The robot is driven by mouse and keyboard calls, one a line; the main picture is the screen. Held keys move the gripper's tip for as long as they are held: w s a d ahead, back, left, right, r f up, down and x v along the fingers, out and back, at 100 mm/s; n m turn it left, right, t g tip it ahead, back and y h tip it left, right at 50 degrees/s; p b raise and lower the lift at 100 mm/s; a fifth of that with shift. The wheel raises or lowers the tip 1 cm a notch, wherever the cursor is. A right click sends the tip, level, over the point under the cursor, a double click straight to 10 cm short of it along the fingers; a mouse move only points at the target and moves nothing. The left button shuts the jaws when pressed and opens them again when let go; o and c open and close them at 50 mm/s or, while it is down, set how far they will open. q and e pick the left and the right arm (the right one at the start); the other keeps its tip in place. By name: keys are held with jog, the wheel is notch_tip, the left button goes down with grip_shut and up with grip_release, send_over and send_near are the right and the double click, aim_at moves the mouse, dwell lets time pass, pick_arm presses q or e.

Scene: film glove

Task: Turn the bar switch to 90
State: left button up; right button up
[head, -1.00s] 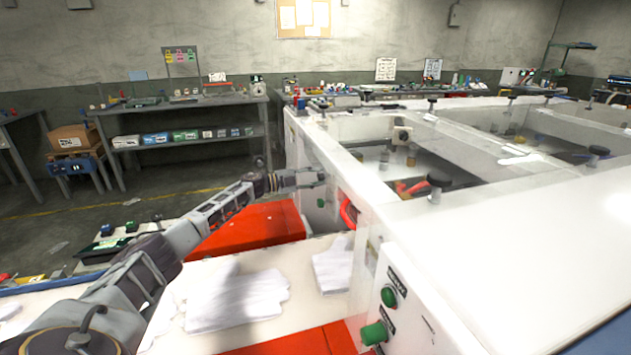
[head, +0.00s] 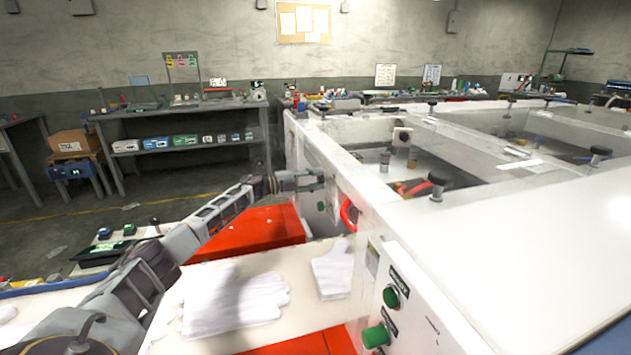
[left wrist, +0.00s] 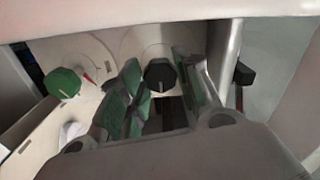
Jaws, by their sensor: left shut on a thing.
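The bar switch, a dark knob with a pale pointer line (left wrist: 160,73), shows in the left wrist view on a pale round dial plate. The line points roughly up and down in that picture. My left gripper (left wrist: 158,82) has its green-padded fingers on both sides of the knob and is shut on it. In the head view my left gripper (head: 318,180) reaches the end panel of the white machine (head: 330,172) and hides the switch. I cannot read the dial's marks. My right gripper is in neither view.
A green knob (left wrist: 64,83) with a red mark beside it sits left of the switch. A dark-ended lever (left wrist: 243,74) stands to the right. Below the arm are a red surface (head: 255,232) and white gloves (head: 235,305). Green buttons (head: 391,296) are on the nearer panel.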

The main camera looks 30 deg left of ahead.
pick_arm(q)
jog(key=o, duration=1)
jog(key=v, duration=1.2)
dwell(0.5)
notch_tip(320, 180, up, 22)
jog(key=p, duration=2.2)
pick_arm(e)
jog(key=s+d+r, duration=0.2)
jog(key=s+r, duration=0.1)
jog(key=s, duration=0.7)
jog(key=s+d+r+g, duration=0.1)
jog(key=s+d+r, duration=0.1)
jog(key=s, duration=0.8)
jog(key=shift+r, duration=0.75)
pick_arm(q)
jog(key=shift+f, duration=0.1)
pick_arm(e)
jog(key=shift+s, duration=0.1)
